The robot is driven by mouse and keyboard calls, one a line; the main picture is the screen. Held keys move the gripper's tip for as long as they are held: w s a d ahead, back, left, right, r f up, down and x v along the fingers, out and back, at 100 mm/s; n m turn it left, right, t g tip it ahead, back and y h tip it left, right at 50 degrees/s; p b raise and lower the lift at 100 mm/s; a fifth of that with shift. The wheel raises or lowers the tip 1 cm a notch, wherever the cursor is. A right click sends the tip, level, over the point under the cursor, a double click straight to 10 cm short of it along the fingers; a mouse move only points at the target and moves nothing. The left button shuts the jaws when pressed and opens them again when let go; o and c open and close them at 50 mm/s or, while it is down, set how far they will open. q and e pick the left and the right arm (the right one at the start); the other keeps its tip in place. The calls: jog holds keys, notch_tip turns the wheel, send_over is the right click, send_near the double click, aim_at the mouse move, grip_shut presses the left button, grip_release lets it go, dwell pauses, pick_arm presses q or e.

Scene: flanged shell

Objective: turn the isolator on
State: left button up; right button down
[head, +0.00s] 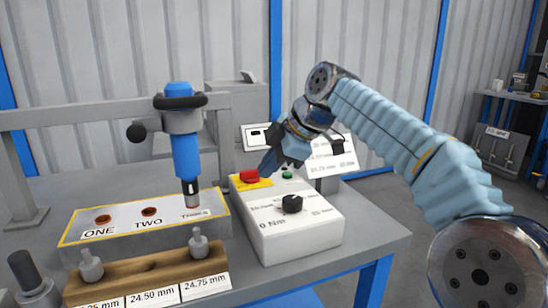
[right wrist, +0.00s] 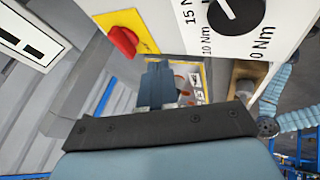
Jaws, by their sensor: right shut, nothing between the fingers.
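The isolator is a red rotary handle (head: 250,176) on a yellow plate (head: 262,184), at the back left of a white control box (head: 300,238). In the right wrist view the red handle (right wrist: 124,41) sits slantwise on the yellow plate (right wrist: 146,36). My right gripper (head: 270,163) is shut and empty, just behind and right of the handle in the head view. In the right wrist view its fingertips (right wrist: 158,72) are below and right of the handle, with no visible contact. My left gripper is not in view.
The box also carries a black dial (head: 292,204) and a green button (head: 287,175). A blue tool (head: 186,152) hangs left of it over a block (head: 125,220) with several holes. Sockets stand on a wooden rack (head: 150,270) in front. A sign (head: 330,155) stands behind the box.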

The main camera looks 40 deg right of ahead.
aim_at(251, 175)
jog(key=x, duration=0.4)
jog(key=shift+s, duration=0.1)
jog(key=w, duration=0.2)
jog(key=w+p, duration=0.1)
jog(key=shift+w+d+f, duration=0.2)
jog(key=shift+d, duration=0.05)
jog(key=shift+w+d+f, duration=0.1)
jog(key=shift+w, duration=0.4)
